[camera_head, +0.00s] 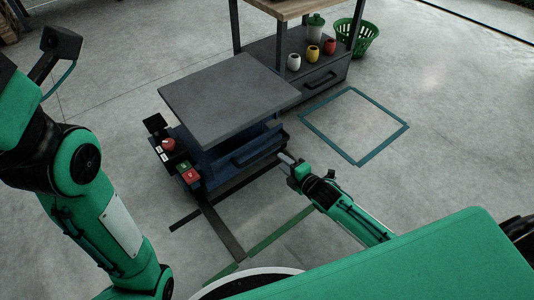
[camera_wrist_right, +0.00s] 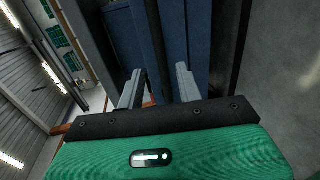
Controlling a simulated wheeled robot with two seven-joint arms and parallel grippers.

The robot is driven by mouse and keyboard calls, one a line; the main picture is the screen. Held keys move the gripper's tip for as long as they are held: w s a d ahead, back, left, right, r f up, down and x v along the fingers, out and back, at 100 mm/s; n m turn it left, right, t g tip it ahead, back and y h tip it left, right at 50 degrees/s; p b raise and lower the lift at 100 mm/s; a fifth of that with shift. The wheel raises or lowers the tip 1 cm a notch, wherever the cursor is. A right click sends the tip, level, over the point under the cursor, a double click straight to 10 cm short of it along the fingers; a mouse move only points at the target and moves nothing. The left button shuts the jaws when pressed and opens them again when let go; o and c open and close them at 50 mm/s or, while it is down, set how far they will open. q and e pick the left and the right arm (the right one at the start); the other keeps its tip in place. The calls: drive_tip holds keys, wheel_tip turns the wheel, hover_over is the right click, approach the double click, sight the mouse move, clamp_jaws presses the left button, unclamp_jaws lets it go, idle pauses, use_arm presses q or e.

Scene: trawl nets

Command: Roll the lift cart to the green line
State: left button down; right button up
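The lift cart (camera_head: 228,100) stands mid-floor in the head view, with a flat dark grey top and a blue body. A control panel with a red knob and red and green buttons is at its left corner. A green line (camera_head: 278,234) runs on the floor in front of it, on the near side. My right gripper (camera_head: 287,160) is at the cart's near right side. In the right wrist view its two fingers (camera_wrist_right: 159,86) are apart, with a dark upright bar (camera_wrist_right: 155,45) between them; I see no clear grip on it.
A workbench (camera_head: 302,60) with a lower drawer, jars and cups stands behind the cart. A green basket (camera_head: 362,38) is beside it. A teal square outline (camera_head: 316,128) marks the floor at right. Dark strips (camera_head: 222,232) cross the floor before the cart. Floor at right is clear.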

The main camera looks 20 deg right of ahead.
sight(268, 149)
drive_tip(key=shift+b+x, duration=2.5)
drive_tip(key=shift+x, duration=2.35)
clamp_jaws()
